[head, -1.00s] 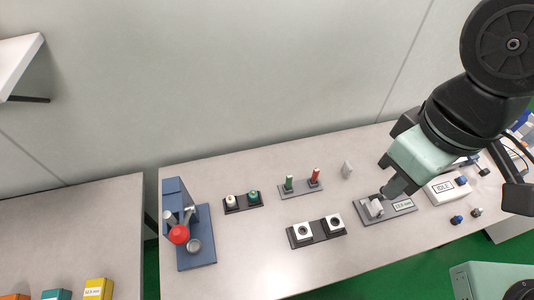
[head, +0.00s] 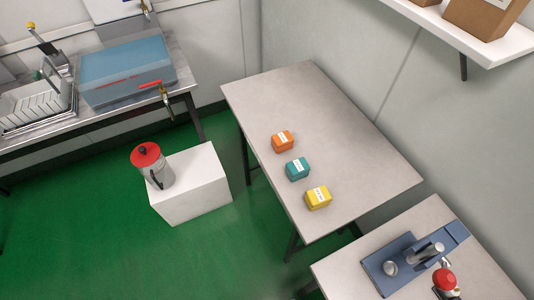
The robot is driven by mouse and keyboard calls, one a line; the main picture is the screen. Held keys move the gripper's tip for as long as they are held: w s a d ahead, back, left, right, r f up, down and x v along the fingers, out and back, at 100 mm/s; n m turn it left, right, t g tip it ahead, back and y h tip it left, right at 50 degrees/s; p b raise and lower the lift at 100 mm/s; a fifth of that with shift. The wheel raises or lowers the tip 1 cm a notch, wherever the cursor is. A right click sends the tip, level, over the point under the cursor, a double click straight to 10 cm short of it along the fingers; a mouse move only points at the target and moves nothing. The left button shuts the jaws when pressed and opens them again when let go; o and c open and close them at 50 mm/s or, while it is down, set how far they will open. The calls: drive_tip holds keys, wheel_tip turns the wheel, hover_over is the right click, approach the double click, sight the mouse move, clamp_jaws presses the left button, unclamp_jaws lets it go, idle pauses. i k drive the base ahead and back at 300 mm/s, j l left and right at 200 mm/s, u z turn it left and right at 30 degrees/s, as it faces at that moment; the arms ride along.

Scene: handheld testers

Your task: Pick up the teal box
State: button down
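The teal box (head: 297,169) sits on the grey table (head: 350,150) in the head view, with a white label on its top. It stands between an orange box (head: 282,141) and a yellow box (head: 318,197), in a row along the table's left side. The boxes are apart from one another. My gripper is not in the head view now.
A blue press (head: 400,262) with a red knob stands on another table at the lower right. A red-lidded canister (head: 152,167) stands on a white block (head: 195,190) on the green floor. A shelf (head: 470,40) hangs at the upper right. The table around the boxes is clear.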

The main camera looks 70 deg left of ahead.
sight(298, 169)
drive_tip(key=j+u, duration=0.3)
drive_tip(key=j, duration=0.4)
drive_tip(key=j+u, duration=0.3)
drive_tip(key=j, duration=0.8)
drive_tip(key=i+j, duration=0.1)
drive_tip(key=j, duration=0.3)
